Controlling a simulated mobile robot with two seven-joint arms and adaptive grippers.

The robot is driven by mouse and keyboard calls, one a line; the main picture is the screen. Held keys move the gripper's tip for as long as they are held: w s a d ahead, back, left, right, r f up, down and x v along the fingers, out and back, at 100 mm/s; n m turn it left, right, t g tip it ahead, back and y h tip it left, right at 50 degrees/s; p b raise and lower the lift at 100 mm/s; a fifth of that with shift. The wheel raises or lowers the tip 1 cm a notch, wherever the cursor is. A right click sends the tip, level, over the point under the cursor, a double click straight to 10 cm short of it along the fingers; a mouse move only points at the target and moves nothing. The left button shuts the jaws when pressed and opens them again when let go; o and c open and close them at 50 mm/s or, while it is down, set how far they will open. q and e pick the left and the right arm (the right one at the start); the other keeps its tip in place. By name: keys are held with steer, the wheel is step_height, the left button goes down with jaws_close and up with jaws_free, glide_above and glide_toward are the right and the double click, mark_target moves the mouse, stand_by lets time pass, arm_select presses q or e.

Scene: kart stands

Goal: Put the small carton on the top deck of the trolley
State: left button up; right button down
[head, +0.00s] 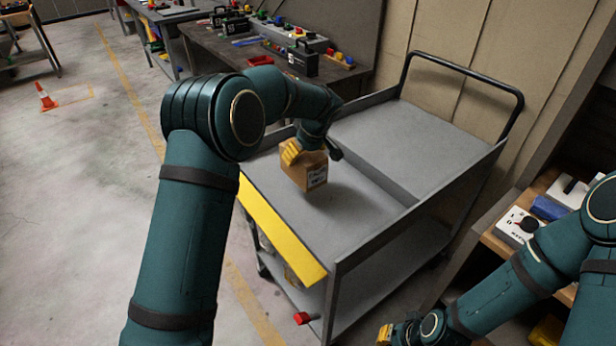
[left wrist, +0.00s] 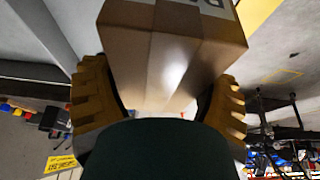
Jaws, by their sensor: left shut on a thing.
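The small carton (head: 306,172) is a brown box with a white label. My left gripper (head: 298,151) is shut on it, with yellow fingers on its sides; the left wrist view shows the carton (left wrist: 175,50) between both fingers (left wrist: 160,95). The carton is over the near part of the grey trolley's top deck (head: 345,218). It seems slightly above the deck, but I cannot tell for sure whether it touches. My right gripper (head: 385,334) is low at the bottom edge, partly cut off, its fingers unclear.
The trolley has a yellow front edge (head: 280,232), raised side rims, and a black handle (head: 470,65) at the far end. A step or divider crosses its deck. A workbench (head: 225,48) with toolboxes stands behind; a shelf with devices (head: 518,226) is right. The deck around the carton is clear.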

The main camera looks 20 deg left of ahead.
arm_select(q)
step_height(320, 180, down, 7)
steer(key=shift+r+b, duration=0.1)
steer(key=shift+b, duration=0.45)
steer(key=shift+r, duration=0.1)
steer(key=shift+f, duration=0.2)
steer(key=o, duration=1.2)
steer(key=shift+c, duration=0.2)
steer(key=shift+r, duration=0.1)
steer(key=shift+r, duration=0.2)
steer(key=p+v, duration=0.1)
steer(key=v, duration=1)
steer(key=shift+s+r+p, duration=0.15)
steer(key=shift+r+p, duration=0.2)
steer(key=shift+p, duration=0.05)
